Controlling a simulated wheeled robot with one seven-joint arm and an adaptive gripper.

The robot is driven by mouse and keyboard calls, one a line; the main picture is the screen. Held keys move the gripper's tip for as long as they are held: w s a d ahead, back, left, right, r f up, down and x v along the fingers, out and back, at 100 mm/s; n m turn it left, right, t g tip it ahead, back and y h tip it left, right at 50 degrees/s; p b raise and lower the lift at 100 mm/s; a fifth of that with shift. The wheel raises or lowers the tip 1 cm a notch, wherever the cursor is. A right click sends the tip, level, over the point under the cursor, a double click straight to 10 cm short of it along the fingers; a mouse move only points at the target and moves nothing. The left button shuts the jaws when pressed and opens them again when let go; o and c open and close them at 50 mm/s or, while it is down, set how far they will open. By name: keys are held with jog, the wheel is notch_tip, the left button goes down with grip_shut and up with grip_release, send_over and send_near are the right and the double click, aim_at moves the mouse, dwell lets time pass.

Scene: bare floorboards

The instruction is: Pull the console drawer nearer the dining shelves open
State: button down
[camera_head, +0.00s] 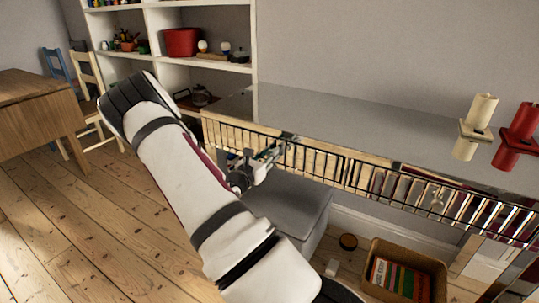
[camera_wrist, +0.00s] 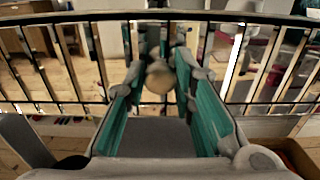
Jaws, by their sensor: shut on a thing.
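My gripper (camera_head: 268,158) is at the front of that left part. In the wrist view, my gripper (camera_wrist: 158,85) has its teal-padded fingers on both sides of a round, pale wooden knob (camera_wrist: 159,77) and is shut on it. The drawer front (camera_wrist: 90,60) fills the band behind the knob. Any drawer gap is hard to make out.
A grey box (camera_head: 290,205) stands on the floor below my gripper. A crate of books (camera_head: 440,268) is under the console's right part. Two candles (camera_head: 478,125) (camera_head: 520,130) are at the right. A wooden table (camera_head: 35,95) and chairs stand left, with clear floorboards between.

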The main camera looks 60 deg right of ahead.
jog(key=s+a+p, duration=0.2)
jog(key=a+p, duration=0.5)
jog(key=a, duration=2.3)
jog(key=shift+s+a, duration=0.25)
jog(key=shift+a, duration=0.1)
jog(key=c, duration=1.4)
grip_release()
jog(key=shift+o, duration=0.2)
jog(key=shift+a, duration=0.1)
jog(key=a, duration=1.1)
jog(key=shift+s+a, duration=0.4)
jog(key=shift+s, duration=0.05)
